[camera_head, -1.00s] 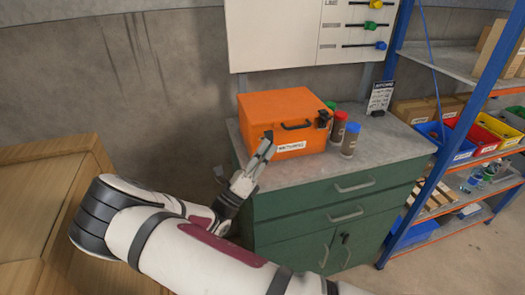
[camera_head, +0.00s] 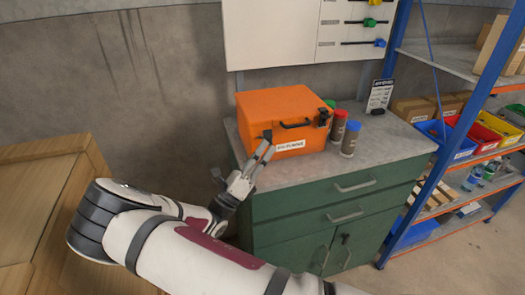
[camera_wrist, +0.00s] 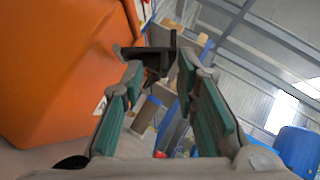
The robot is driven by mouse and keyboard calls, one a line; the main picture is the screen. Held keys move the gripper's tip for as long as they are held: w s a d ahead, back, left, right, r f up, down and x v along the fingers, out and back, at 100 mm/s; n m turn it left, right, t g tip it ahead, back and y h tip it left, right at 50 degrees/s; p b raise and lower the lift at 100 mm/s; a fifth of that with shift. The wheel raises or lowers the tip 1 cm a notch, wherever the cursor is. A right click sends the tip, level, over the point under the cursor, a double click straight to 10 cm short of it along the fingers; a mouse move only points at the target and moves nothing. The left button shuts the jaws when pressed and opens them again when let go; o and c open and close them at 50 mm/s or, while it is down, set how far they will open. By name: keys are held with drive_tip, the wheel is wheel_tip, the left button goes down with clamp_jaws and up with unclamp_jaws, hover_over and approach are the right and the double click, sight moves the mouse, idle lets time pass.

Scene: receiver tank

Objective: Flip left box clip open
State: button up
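The orange box (camera_head: 280,108) sits shut on the green cabinet, with a black handle (camera_head: 296,124) on its front. Its left clip (camera_head: 267,135) is a dark piece at the front left, partly hidden by my gripper. The right clip (camera_head: 323,117) is near the front right corner. My gripper (camera_head: 264,151) is at the left of the box front, its two fingers apart. In the wrist view, my gripper (camera_wrist: 160,62) is open, and the black left clip (camera_wrist: 148,54) stands out from the box just ahead of the fingertips. I cannot tell whether they touch it.
The cabinet (camera_head: 300,205) has a grey top with free room in front of the box. A wooden crate (camera_head: 40,210) is at the left.

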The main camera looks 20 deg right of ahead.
drive_tip(key=shift+r, duration=0.1)
drive_tip(key=shift+s, duration=0.1)
drive_tip(key=v, duration=1.2)
drive_tip(key=s+d+r+m+g+y, duration=1.05)
drive_tip(key=d+m+g, duration=0.35)
drive_tip(key=m+g, duration=0.2)
drive_tip(key=s+a+r+m+t+y, duration=0.1)
drive_tip(key=s+r+m+t+y, duration=0.3)
drive_tip(key=s+r+m+y, duration=0.2)
drive_tip(key=s+a+r+m+t+y, duration=0.2)
drive_tip(key=s+r+m+t+y, duration=0.3)
drive_tip(key=s+m, duration=0.4)
drive_tip(key=shift+s+a+r+t+y, duration=0.3)
drive_tip(key=shift+s+r+y, duration=0.1)
drive_tip(key=shift+r+y, duration=0.3)
